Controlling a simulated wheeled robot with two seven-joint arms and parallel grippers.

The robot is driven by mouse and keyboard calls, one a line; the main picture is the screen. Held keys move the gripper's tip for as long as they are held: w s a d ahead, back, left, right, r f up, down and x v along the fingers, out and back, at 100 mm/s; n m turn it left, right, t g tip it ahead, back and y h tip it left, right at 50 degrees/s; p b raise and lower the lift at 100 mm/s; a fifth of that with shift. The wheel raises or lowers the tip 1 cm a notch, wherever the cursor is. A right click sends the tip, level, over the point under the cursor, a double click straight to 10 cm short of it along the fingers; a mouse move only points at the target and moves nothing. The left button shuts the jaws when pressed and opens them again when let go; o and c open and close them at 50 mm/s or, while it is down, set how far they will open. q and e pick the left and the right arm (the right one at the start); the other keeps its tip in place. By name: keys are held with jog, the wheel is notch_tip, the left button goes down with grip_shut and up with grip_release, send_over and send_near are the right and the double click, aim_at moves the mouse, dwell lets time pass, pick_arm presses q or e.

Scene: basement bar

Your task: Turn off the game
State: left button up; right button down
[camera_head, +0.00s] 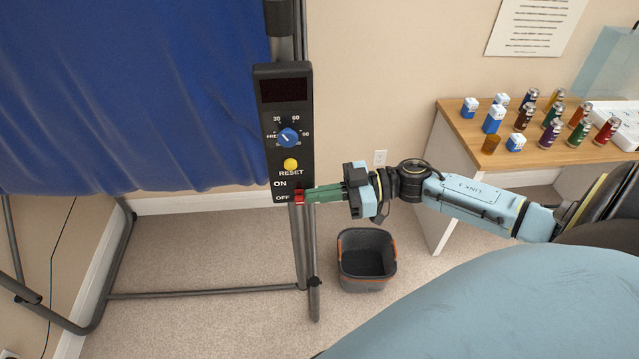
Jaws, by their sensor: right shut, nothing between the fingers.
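The game's black control panel (284,170) is fixed upright on a grey metal frame. It has a dark display (283,90), a blue dial (288,138), a yellow reset button (290,165) and a red switch (299,196) by the ON and OFF labels. My right gripper (312,195) comes in from the right, with its green fingers shut and empty. Its fingertips are at the red switch, close to the OFF label, and seem to touch it. The fingertips partly cover the switch, so its exact position is hard to tell. My left gripper is out of view.
A blue curtain (130,90) hangs on the grey frame (200,292) at left. A dark bin (366,260) stands on the carpet below my right gripper. A wooden-topped table (462,128) with several cans and cartons stands at right. The carpet beneath the curtain is clear.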

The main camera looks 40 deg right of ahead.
jog(key=shift+r, duration=0.1)
jog(key=r+p+v, duration=0.2)
jog(key=v, duration=1)
jog(key=shift+d+r, duration=0.25)
jog(key=shift+r, duration=0.2)
